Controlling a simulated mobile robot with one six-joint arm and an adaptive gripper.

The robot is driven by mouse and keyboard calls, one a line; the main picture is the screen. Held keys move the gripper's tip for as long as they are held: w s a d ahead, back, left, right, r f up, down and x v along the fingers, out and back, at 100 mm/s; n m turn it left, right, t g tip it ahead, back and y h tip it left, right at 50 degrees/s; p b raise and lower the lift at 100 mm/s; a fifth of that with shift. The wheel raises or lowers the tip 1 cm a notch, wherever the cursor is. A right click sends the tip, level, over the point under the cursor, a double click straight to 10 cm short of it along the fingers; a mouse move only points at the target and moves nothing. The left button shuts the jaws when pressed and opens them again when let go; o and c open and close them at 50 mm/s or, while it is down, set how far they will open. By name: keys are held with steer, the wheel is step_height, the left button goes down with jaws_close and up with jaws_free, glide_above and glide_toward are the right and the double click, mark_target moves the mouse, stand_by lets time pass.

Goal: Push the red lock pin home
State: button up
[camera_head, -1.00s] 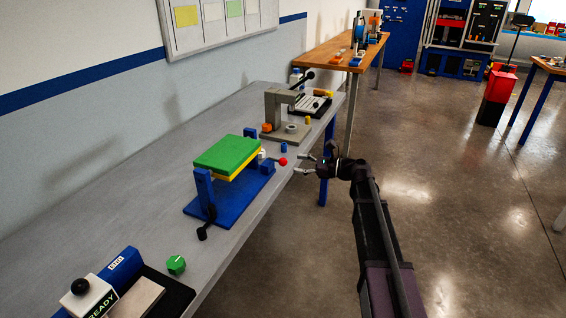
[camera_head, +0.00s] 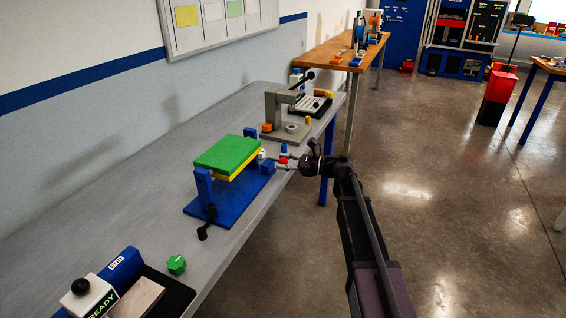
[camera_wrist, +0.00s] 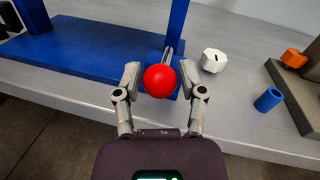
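The red lock pin's round knob (camera_wrist: 159,80) sits in front of a small blue block on the blue fixture base (camera_wrist: 85,45). In the head view the knob (camera_head: 283,160) is at the right end of the fixture (camera_head: 225,205), which carries a green plate (camera_head: 227,154) over a yellow one. My gripper (camera_wrist: 159,72) is open, with one finger on each side of the knob. Gaps show between the fingers and the knob, so I see no grip.
A white knob (camera_wrist: 214,60) stands just right of the gripper on the grey bench (camera_head: 130,205). A blue cylinder (camera_wrist: 268,100) and a grey press (camera_head: 276,112) are further right. A black-ended crank (camera_head: 203,232) hangs at the fixture's near end.

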jaws_close()
steer(key=shift+w+a, duration=0.2)
steer(key=shift+a, duration=0.35)
steer(key=shift+w+a, duration=0.2)
steer(key=shift+a, duration=0.3)
steer(key=o, duration=0.6)
jaws_free()
steer(key=shift+a, duration=0.1)
steer(key=shift+s+d, duration=0.3)
steer(key=shift+d, duration=1.7)
steer(key=shift+s+d, duration=0.3)
steer(key=shift+d, duration=1.7)
steer(key=shift+s+d, duration=0.3)
steer(key=shift+d, duration=1.7)
